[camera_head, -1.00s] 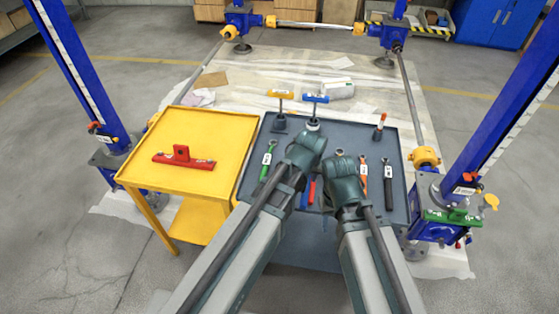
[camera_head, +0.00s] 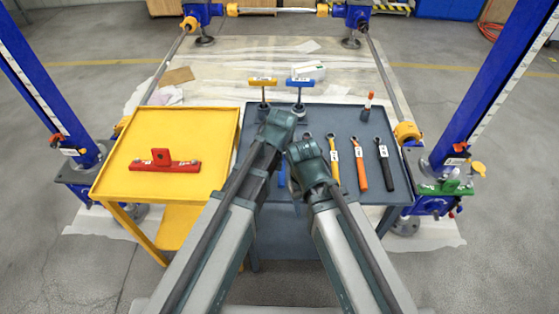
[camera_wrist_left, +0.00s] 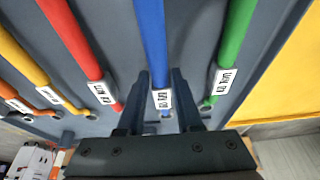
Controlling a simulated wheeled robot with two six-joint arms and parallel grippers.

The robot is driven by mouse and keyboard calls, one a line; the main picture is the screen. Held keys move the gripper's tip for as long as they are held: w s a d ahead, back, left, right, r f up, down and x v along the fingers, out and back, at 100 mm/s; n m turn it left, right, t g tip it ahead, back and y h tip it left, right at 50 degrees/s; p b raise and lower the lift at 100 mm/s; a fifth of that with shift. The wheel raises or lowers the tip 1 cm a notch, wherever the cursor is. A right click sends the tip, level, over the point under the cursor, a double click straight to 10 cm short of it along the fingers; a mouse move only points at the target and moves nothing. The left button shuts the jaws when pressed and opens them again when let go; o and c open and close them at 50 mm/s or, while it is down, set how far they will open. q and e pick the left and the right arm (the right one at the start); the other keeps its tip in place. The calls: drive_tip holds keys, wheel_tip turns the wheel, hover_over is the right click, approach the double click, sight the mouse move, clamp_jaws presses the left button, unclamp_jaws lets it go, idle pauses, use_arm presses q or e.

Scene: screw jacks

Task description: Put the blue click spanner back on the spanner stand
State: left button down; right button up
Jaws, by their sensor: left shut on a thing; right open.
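The blue click spanner (camera_wrist_left: 150,30) runs between the two fingers of my left gripper (camera_wrist_left: 160,80), at its white label, in the left wrist view. My left gripper is shut on it. A short piece of the blue spanner (camera_head: 281,178) shows between my arms in the head view. The other spanners lie in a row on the grey table top (camera_head: 350,112); I cannot make out a separate spanner stand. My right gripper (camera_head: 298,148) is over the table beside the left one, open; its fingertips are hard to see.
Red (camera_wrist_left: 72,40) and green (camera_wrist_left: 232,45) spanners flank the blue one closely. Yellow, orange (camera_head: 360,172) and black (camera_head: 384,165) spanners lie to the right. Yellow (camera_head: 263,82) and blue (camera_head: 300,82) T-handled tools stand behind. A yellow table (camera_head: 180,125) adjoins at left.

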use_arm(q)
drive_tip(key=shift+f, duration=0.15)
drive_tip(key=shift+f, duration=0.2)
drive_tip(key=c, duration=0.6)
unclamp_jaws()
drive_tip(key=shift+r, duration=0.2)
